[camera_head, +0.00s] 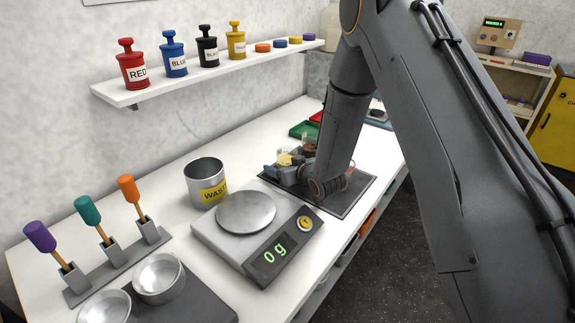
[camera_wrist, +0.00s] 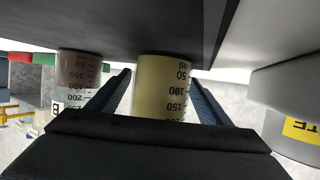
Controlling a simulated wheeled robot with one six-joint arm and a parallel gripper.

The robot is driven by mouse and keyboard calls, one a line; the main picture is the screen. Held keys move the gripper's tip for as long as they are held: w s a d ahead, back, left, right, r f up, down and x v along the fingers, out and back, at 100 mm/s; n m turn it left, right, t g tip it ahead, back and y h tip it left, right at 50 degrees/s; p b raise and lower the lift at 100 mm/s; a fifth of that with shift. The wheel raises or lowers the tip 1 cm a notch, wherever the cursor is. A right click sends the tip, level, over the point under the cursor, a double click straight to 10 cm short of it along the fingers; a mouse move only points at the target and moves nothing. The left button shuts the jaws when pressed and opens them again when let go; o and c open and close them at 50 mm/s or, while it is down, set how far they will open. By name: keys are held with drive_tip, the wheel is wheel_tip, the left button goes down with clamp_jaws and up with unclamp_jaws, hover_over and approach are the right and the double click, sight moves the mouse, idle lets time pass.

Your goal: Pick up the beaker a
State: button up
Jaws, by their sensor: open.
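In the wrist view, which is upside down, a beaker with yellow contents (camera_wrist: 162,88) stands on the dark mat (camera_wrist: 120,25) between the two fingers of my gripper (camera_wrist: 160,78). The fingers are open, one on each side; I cannot tell whether either touches it. No letter shows on this beaker. A second beaker with brown contents (camera_wrist: 80,72) stands to the left, outside the fingers, with a partly visible letter label. In the head view my gripper (camera_head: 287,170) is low over the mat (camera_head: 352,195), with the yellow contents (camera_head: 284,159) and brown contents (camera_head: 310,149) showing; my arm hides part.
A scale reading 0 g (camera_head: 262,247) and a WASTE can (camera_head: 204,182) stand close to the left of the mat. Green (camera_head: 300,130) and red trays lie behind. Handled tools in a rack (camera_head: 118,262) and metal bowls (camera_head: 158,277) are at the front left. A shelf (camera_head: 215,72) holds coloured jars above.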

drive_tip(key=shift+w+a+f, duration=0.2)
drive_tip(key=shift+w+a, duration=0.05)
drive_tip(key=shift+w, duration=0.1)
drive_tip(key=c, duration=1.3)
drive_tip(key=shift+r, duration=0.25)
